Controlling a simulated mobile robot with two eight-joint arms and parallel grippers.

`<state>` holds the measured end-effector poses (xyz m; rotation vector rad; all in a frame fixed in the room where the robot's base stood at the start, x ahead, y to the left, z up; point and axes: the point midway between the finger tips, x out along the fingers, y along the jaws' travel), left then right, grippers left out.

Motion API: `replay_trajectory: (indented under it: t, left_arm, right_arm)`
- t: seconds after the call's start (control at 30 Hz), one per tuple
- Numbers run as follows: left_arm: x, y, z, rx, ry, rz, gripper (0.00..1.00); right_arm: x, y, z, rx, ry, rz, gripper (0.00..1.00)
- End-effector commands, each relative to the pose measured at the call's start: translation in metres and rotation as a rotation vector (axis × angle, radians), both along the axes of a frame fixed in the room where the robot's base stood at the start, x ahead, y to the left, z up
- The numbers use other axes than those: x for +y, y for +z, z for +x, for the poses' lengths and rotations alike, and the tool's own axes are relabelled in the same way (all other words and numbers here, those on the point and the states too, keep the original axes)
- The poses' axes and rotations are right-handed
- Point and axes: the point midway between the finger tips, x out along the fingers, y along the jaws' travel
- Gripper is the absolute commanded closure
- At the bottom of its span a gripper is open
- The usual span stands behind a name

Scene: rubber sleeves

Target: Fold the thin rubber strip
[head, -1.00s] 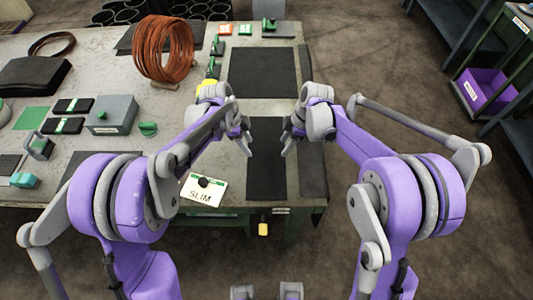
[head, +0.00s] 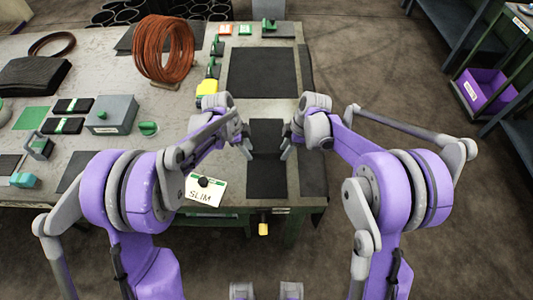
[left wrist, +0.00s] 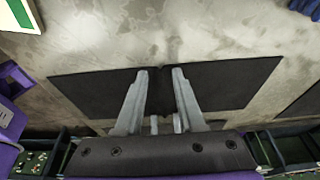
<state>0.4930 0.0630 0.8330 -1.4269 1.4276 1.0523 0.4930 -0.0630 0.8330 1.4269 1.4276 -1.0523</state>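A thin black rubber strip (head: 266,178) lies flat near the table's front edge, beside a white card marked SLIM (head: 204,190). My left gripper (head: 247,146) is at the strip's left edge; its two fingers are apart. Whether any fingertip touches the rubber cannot be told.
A larger black mat (head: 263,73) lies behind the strip, and a narrow dark band (head: 312,175) runs along the table's right edge. A copper wire coil (head: 165,48), a grey box (head: 112,114) and a yellow-topped item (head: 207,87) stand to the left.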

Motion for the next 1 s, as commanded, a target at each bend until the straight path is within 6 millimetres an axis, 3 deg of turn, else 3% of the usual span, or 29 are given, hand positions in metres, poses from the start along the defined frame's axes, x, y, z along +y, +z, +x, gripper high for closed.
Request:
replay_trajectory:
  t: [0.37, 1.0]
  left_arm:
    - [0.0005, -0.0015, -0.0002, 0.0, 0.0, 0.002, 1.0]
    - [0.0011, -0.0001, 0.0005, -0.001, 0.0, 0.003, 1.0]
  right_arm:
    - [-0.0005, -0.0015, -0.0003, 0.001, 0.0, -0.002, 1.0]
    - [-0.0011, -0.0001, 0.0003, -0.001, 0.0, -0.003, 1.0]
